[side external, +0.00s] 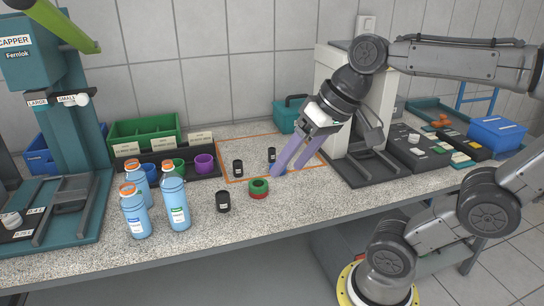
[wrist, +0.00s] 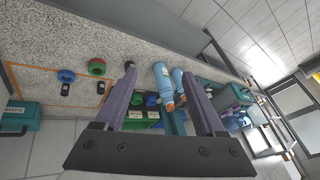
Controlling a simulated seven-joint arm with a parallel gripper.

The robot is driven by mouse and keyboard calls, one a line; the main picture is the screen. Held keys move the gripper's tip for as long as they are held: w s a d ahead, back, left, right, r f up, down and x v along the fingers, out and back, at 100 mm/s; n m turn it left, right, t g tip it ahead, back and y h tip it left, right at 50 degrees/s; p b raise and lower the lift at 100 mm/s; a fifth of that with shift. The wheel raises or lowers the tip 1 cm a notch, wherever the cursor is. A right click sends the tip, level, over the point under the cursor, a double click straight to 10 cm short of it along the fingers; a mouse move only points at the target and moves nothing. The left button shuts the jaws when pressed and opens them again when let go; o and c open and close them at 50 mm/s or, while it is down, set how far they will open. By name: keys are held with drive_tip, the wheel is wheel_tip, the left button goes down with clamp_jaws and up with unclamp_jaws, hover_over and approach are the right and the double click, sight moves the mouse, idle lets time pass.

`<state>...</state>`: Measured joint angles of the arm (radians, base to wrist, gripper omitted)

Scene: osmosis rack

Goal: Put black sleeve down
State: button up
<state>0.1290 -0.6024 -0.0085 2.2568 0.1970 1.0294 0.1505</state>
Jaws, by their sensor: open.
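Three small black sleeves stand upright on the speckled bench in the side view: one at the front (side external: 223,201), one inside the orange outline (side external: 238,167), and one further back (side external: 272,155). Two of them show at the left of the wrist view (wrist: 65,89) (wrist: 101,87).
A green-and-red ring (side external: 259,187) lies near the outline's front edge. A blue ring (wrist: 66,75) lies beside it, mostly hidden by my fingers in the side view. Blue bottles (side external: 175,200) and a purple cup (side external: 204,163) stand left. A teal box (side external: 287,114) stands behind.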

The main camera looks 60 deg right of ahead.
drive_tip(key=w+d+r+m+t+y, duration=0.1)
drive_tip(key=w+d+m+t, duration=0.1)
drive_tip(key=w+d+m, duration=0.55)
drive_tip(key=w+d+r+m+t+y, duration=0.15)
drive_tip(key=w+d+m, duration=0.25)
drive_tip(key=w+m, duration=0.6)
drive_tip(key=w+d+f+m+t+h, duration=0.1)
drive_tip(key=d+m+h, duration=0.1)
drive_tip(key=d+m, duration=0.6)
drive_tip(key=w+d+f+m+t+h, duration=0.15)
drive_tip(key=d+m, duration=0.25)
drive_tip(key=d, duration=0.8)
drive_tip(key=w+d+f+m+t+h, duration=0.1)
drive_tip(key=d+f+m+t+h, duration=0.3)
drive_tip(key=d, duration=0.7)
drive_tip(key=g+y, duration=0.1)
drive_tip(key=g, duration=0.1)
approach(267, 159)
drive_tip(key=w+r, duration=0.2)
drive_tip(key=shift+w+d+r+m, duration=0.2)
drive_tip(key=shift+w+r+m, duration=0.15)
drive_tip(key=shift+r, duration=0.05)
drive_tip(key=x, duration=0.7)
drive_tip(key=shift+w+f, duration=0.15)
drive_tip(key=shift+c, duration=0.4)
clamp_jaws()
